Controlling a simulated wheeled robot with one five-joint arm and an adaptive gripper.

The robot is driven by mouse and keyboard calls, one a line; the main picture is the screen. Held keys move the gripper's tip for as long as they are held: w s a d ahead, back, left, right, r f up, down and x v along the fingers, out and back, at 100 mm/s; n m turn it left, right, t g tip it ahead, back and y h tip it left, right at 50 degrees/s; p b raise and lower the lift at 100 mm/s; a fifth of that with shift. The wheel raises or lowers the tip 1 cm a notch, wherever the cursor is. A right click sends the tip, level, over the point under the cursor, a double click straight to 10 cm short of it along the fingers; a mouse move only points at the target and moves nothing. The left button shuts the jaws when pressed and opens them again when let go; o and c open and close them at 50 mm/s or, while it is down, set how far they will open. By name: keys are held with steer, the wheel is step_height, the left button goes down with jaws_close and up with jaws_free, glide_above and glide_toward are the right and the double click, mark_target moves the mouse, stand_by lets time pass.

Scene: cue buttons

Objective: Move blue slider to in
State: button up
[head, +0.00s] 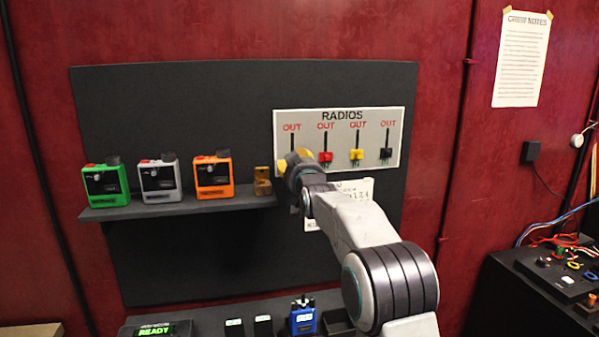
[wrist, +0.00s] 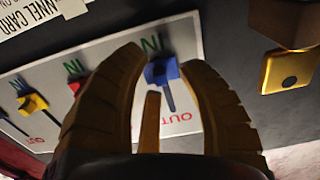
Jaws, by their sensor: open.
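The blue slider (wrist: 162,72) shows in the wrist view at the IN end of its slot, just beside the green IN label. The slot runs from it towards the red OUT label. In the head view my gripper hides it. My gripper (wrist: 164,56) is open, one finger on each side of the blue slider; I cannot tell whether either finger touches it. In the head view my gripper (head: 293,161) is at the lower left of the grey RADIOS panel (head: 283,123).
Red (head: 326,156), yellow (head: 357,154) and black (head: 386,153) sliders sit at the lower ends of their slots, right of my gripper. A shelf (head: 180,204) holds green, grey and orange devices, with a brown-yellow block (head: 262,181) close left of my gripper.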

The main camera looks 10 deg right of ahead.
steer(key=s, duration=1.1)
steer(key=shift+s, duration=0.35)
steer(key=s+f+g, duration=0.6)
steer(key=s+f, duration=0.1)
steer(key=f, duration=0.5)
steer(key=s+f+g, duration=0.6)
steer(key=s+f, duration=0.2)
steer(key=f, duration=0.4)
steer(key=s+r+g, duration=0.1)
steer(key=s+r, duration=0.1)
steer(key=s, duration=2.4)
steer(key=shift+s+g, duration=0.4)
